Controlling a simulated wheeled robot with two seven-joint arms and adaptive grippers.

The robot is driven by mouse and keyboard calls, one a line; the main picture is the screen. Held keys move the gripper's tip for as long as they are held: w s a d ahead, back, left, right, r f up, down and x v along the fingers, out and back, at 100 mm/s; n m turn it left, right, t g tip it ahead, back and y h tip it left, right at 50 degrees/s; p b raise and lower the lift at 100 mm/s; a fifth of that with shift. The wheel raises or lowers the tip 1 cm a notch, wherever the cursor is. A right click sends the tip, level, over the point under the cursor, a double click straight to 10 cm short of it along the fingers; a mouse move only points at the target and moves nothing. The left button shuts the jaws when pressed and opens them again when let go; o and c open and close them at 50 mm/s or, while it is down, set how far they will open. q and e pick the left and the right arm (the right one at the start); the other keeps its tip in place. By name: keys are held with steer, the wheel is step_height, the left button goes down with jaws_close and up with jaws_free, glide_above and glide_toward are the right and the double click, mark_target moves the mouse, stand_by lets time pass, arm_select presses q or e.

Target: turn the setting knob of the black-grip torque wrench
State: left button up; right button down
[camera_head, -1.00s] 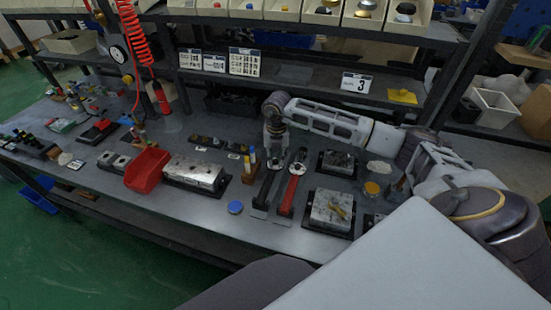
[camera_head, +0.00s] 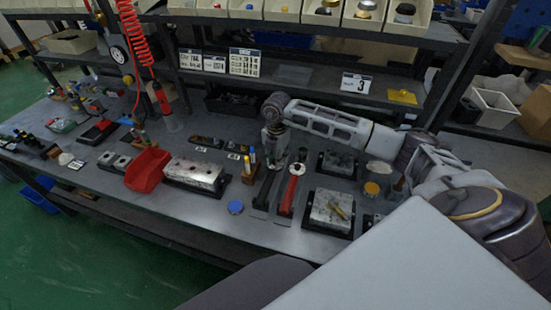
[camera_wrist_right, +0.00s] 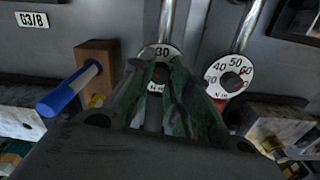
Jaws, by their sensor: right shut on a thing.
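The black-grip torque wrench (camera_head: 264,191) lies on the bench, with its grip toward the front edge. Its white dial (camera_wrist_right: 157,52), showing 30, is partly covered in the wrist view. My right gripper (camera_head: 273,160) points down over the dial end of this wrench. In the wrist view its green fingers (camera_wrist_right: 163,78) are closed together at the dial's middle, shut on the setting knob, which they mostly hide. The red-grip torque wrench (camera_head: 287,194) lies just to the right; its dial (camera_wrist_right: 232,74) shows 40, 50 and 60. My left gripper is not in view.
A wooden block (camera_wrist_right: 97,62) with a blue-capped marker (camera_wrist_right: 62,97) stands close left of the fingers. Metal valve blocks (camera_head: 331,211) stand right, and a longer block (camera_head: 195,172) and red bin (camera_head: 147,170) left. A blue disc (camera_head: 235,207) lies near the front edge.

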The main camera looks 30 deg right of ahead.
steer(key=shift+m, duration=0.6)
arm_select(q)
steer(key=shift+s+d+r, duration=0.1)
arm_select(e)
steer(key=shift+m, duration=0.3)
steer(key=c, duration=1.4)
jaws_free()
steer(key=shift+o, duration=0.5)
steer(key=shift+r, duration=0.1)
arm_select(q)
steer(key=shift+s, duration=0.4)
arm_select(e)
step_height(320, 180, up, 12)
steer(key=shift+s, duration=0.1)
